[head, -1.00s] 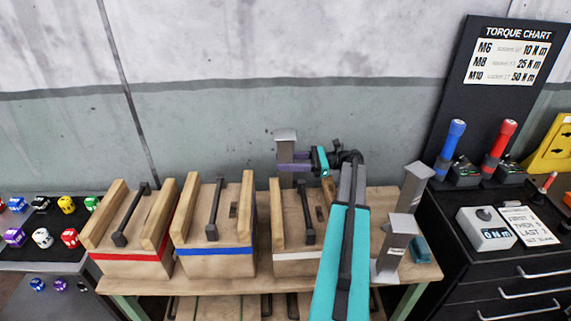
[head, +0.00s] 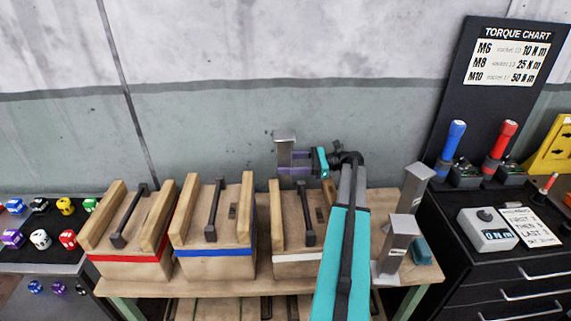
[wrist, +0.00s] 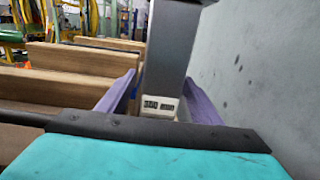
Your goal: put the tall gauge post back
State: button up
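A grey post with a flat square cap (head: 284,150) stands upright behind the third wooden block; its lower end is hidden in the head view. It also shows in the wrist view (wrist: 172,50), with a small printed label low on its face. My gripper (head: 297,163) reaches it from the right, with purple fingers on either side of the post. In the wrist view my gripper (wrist: 160,90) looks open, with a narrow gap beside the post at the left finger. Two more capped grey posts, one further back (head: 411,188) and one nearer (head: 396,245), stand right of my arm.
Three wooden blocks with dark handles and red (head: 130,257), blue (head: 214,252) and white (head: 293,258) stripes stand on the bench. A teal block (head: 421,251) lies by the right posts. A grey wall is close behind. A dark cabinet with a torque chart (head: 510,60) stands right.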

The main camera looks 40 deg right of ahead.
jog(key=p, duration=0.3)
jog(key=shift+a+f, duration=0.1)
dwell(0.4)
jog(key=shift+s+d+f+b, duration=0.2)
jog(key=shift+d+b, duration=0.05)
jog(key=shift+b, duration=0.1)
jog(key=r+b+v, duration=0.1)
jog(key=b+v, duration=0.1)
jog(key=v, duration=0.7)
jog(key=shift+d, duration=0.25)
jog(key=p+v, duration=0.1)
jog(key=p, duration=0.4)
jog(key=shift+s+d+p, duration=0.2)
jog(key=shift+p, duration=0.15)
jog(key=shift+s+d+f+p, duration=0.15)
jog(key=shift+s+p, duration=0.05)
jog(key=shift+p, duration=0.65)
jog(key=shift+w, duration=0.1)
